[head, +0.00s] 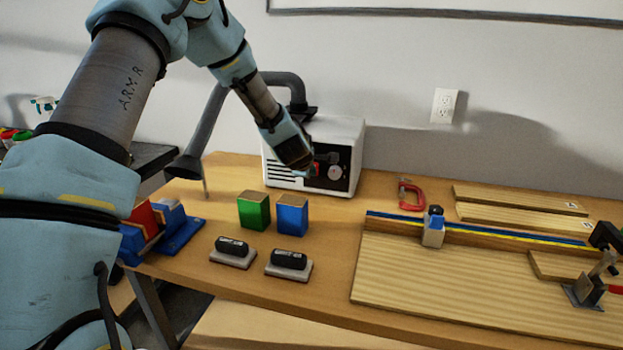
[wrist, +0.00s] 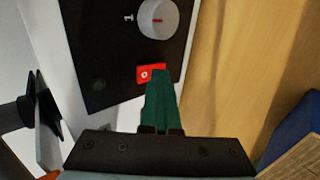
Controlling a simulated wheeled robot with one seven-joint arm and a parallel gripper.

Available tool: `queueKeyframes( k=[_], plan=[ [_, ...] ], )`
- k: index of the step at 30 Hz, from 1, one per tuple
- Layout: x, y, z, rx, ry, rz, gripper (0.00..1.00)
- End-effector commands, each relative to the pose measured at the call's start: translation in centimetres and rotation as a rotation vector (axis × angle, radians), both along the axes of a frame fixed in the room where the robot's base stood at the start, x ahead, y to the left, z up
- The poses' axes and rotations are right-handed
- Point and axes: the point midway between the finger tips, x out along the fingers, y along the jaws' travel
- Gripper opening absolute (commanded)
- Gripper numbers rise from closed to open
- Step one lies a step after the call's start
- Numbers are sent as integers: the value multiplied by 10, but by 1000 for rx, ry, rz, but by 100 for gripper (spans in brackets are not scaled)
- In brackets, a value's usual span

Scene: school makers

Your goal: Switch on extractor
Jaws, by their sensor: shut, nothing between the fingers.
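The extractor (head: 342,130) is a white box with a black front panel and a grey hose arm (head: 207,125), at the back of the bench. In the wrist view the black panel (wrist: 100,60) carries a round grey dial (wrist: 158,18) with a red mark, and a small red switch (wrist: 144,74) with a white ring mark. My gripper (head: 312,170) is in front of the panel in the head view. In the wrist view its green fingers (wrist: 159,76) are shut and empty. Their tips overlap the right part of the switch; I cannot tell whether they touch it.
Green (head: 254,210) and blue (head: 292,215) blocks stand in front of the extractor, with two black-handled pads (head: 233,250) nearer. A red clamp (head: 411,195) and a wooden board with a fence (head: 440,280) lie to the right.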

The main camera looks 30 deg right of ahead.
Motion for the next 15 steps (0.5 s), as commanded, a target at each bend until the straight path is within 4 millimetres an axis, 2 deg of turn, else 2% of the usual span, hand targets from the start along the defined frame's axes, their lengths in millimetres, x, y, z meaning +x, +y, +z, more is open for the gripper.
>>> queueKeyframes(
  k=[1, 15],
  plan=[
    [2, -1, -9, -14, -15, 1, 0],
    [4, -4, -6, -53, -59, 0, 0]
  ],
)
